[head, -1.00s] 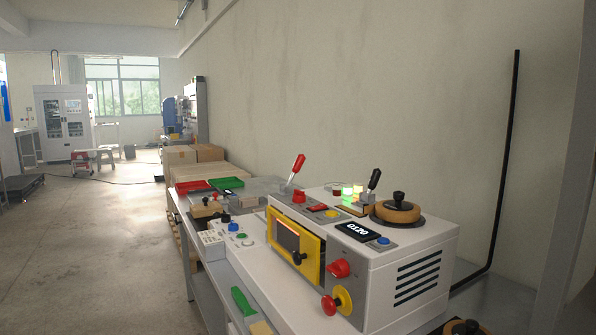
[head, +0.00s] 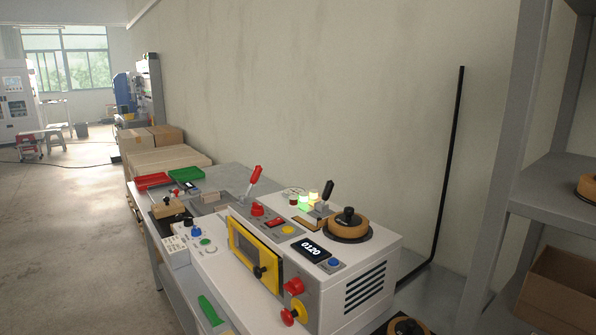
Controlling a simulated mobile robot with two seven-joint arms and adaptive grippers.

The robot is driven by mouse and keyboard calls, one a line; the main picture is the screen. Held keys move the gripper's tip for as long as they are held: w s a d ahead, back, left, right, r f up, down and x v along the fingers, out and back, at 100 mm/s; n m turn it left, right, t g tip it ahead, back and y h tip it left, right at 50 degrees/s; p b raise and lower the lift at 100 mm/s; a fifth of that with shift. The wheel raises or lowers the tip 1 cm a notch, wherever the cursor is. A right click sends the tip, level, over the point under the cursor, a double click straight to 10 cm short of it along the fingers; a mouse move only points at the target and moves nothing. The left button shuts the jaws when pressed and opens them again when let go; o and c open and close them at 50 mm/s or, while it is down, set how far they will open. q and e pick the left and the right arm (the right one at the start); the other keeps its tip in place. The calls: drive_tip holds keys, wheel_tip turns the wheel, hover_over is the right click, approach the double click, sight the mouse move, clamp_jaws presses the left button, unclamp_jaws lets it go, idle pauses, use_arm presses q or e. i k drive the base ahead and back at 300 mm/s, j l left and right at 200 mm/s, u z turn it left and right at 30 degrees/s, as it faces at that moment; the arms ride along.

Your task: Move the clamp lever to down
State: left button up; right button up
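A white box-forming machine (head: 357,262) stands on the bench. Two levers rise from its top. One has a red handle (head: 256,175) and stands at the left, tilted up to the right. The other has a black handle (head: 328,190), also tilted up, beside small lit lamps (head: 304,201). I cannot tell from labels which of them is the clamp lever. Neither of my grippers shows in the head view.
The machine front has a yellow-framed window (head: 256,258), a display reading 0120 (head: 312,247) and a red knob (head: 294,286). A round tan-and-black knob (head: 347,222) sits on top. A grey shelf (head: 560,195) stands at the right.

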sight(257, 171)
drive_tip(key=i+j+z, duration=0.15)
drive_tip(key=j+z, duration=0.3)
drive_tip(key=i+j+z, duration=0.1)
drive_tip(key=j+z, duration=0.15)
drive_tip(key=z, duration=0.15)
drive_tip(key=j+z, duration=0.85)
drive_tip(key=k+l, duration=0.05)
drive_tip(key=l, duration=0.05)
